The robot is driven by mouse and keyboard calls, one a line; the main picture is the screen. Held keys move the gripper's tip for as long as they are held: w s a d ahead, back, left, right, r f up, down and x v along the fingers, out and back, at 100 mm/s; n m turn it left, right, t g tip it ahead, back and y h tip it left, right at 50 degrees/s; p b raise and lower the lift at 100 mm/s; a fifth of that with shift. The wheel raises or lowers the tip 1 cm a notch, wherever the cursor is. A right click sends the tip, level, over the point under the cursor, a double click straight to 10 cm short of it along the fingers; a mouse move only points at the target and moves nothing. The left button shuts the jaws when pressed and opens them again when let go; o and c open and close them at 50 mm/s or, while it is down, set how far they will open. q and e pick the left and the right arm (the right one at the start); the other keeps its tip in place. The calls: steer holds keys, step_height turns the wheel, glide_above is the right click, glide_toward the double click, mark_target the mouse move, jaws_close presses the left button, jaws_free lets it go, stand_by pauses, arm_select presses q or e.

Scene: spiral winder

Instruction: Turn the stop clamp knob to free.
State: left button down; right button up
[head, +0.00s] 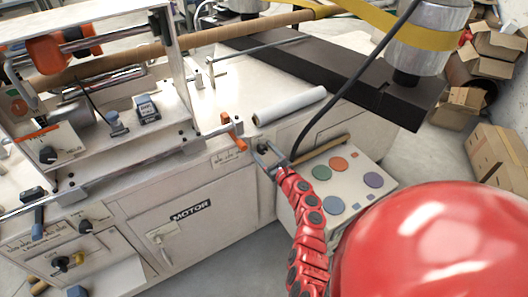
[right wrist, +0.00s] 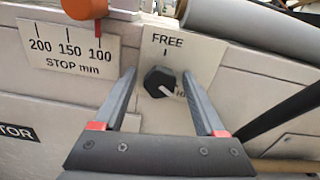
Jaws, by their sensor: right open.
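The stop clamp knob (right wrist: 160,82) is a black knob with a white pointer on a pale plate (right wrist: 205,52) on the machine's front. FREE is printed at the plate's top with a tick below it. The pointer aims to the lower right, toward a second label starting with H, partly hidden by a finger. My right gripper (right wrist: 158,85) is open, one finger on each side of the knob, with visible gaps; contact is not seen. In the head view my right gripper (head: 267,156) is at the machine's front. My left gripper is not in view.
A STOP mm scale (right wrist: 72,50) with an orange slider (right wrist: 85,8) is left of the knob. A grey-white roll (head: 290,105) lies on the ledge above. A button box (head: 345,180) with coloured discs stands to the right, and a black cable (head: 345,88) hangs close by.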

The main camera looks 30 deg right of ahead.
jaws_close()
stand_by(0.3)
